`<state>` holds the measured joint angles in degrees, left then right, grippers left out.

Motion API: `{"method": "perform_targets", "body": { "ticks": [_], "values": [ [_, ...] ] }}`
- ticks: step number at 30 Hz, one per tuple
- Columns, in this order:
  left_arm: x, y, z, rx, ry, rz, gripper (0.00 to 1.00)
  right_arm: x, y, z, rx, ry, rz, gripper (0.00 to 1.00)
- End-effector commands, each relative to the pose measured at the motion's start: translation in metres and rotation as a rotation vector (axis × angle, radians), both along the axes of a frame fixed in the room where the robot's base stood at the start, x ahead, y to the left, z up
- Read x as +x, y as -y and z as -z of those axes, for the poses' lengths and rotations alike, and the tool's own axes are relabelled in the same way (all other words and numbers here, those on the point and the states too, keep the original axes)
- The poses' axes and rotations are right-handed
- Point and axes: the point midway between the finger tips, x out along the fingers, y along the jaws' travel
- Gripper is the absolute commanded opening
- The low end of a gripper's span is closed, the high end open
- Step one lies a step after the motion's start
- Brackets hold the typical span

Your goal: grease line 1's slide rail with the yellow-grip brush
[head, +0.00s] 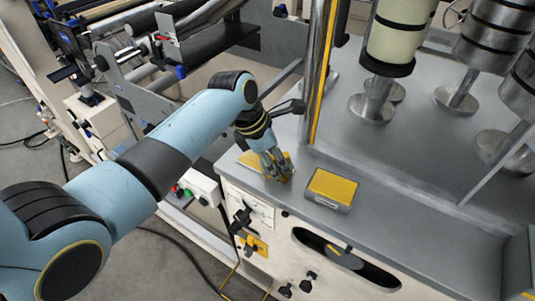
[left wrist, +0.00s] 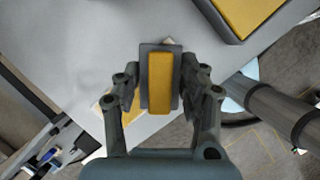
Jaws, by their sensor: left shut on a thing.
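My left gripper (head: 278,166) is low over the grey machine top (head: 385,215), near its front left corner. In the left wrist view, the fingers (left wrist: 160,95) are shut on a grey block with a yellow grip (left wrist: 160,83), which I take as the yellow-grip brush. Its bristles cannot be made out. In the head view the fingers mostly hide it. I cannot tell which part is line 1's slide rail. My right gripper is not in view.
A grey box with a yellow top (head: 333,187) stands right of the gripper. A flat yellow piece (head: 252,160) lies just left of it. A post with a yellow stripe (head: 317,75) rises behind. Metal cylinders (head: 395,35) stand at back right. The top's front right is clear.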

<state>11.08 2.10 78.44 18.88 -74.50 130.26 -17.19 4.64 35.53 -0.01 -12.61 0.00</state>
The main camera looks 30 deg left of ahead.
Motion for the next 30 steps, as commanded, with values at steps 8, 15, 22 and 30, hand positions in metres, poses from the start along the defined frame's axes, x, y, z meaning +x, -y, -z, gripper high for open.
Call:
{"method": "perform_targets", "body": {
  "ticks": [8,15,22,30],
  "values": [
    [-0.001,0.012,0.0,0.0,0.001,0.001,0.16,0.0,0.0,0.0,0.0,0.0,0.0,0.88],
    [-0.003,0.034,0.0,0.0,0.001,0.001,0.16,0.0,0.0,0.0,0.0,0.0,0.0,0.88],
    [-0.003,0.042,0.001,0.002,0.001,0.0,0.16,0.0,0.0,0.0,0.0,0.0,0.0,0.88],
    [-0.002,0.026,0.001,0.006,0.0,-0.001,0.16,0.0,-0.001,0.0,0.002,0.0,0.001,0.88]
  ]
}}
